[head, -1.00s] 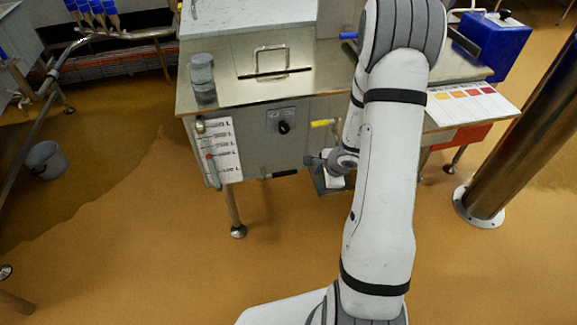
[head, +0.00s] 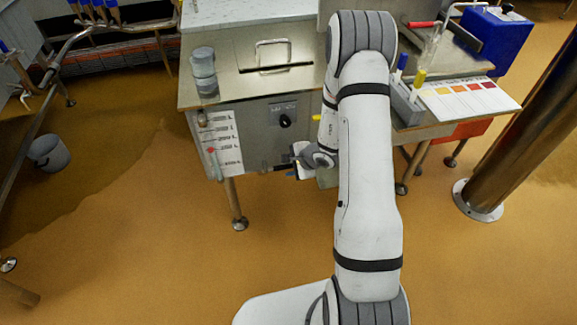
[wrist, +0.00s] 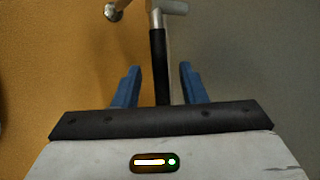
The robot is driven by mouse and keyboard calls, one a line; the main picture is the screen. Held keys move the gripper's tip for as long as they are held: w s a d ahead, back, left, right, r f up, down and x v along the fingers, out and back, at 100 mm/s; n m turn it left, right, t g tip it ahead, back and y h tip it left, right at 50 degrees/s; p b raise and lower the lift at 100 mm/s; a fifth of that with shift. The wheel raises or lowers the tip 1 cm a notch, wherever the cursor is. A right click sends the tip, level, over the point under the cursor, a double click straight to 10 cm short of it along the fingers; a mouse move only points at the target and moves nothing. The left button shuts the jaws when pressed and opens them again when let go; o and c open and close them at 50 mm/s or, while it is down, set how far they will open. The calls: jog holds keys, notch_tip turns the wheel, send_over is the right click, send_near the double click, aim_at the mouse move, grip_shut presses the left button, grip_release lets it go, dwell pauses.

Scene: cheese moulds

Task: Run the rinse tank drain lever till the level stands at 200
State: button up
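The rinse tank (head: 255,135) is a steel box on legs. A white level scale (head: 226,150) with several marks in L hangs on its left front, beside a sight tube with a red marker (head: 211,150). The figures are too small to read. A black-gripped lever (head: 278,168) sticks out low on the tank front, and it also shows in the wrist view (wrist: 159,60). My gripper (wrist: 160,68) is open, its blue fingers on either side of the black grip with gaps showing. In the head view my wrist partly hides the gripper.
A black knob (head: 285,121) sits on the tank front and a clear jar (head: 203,70) on top. A colour chart (head: 462,100) and a blue box (head: 495,40) are at right. A steel post (head: 510,140) stands at far right. A grey bucket (head: 48,153) is at left.

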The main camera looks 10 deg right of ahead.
jog(key=shift+c, duration=0.4)
grip_shut()
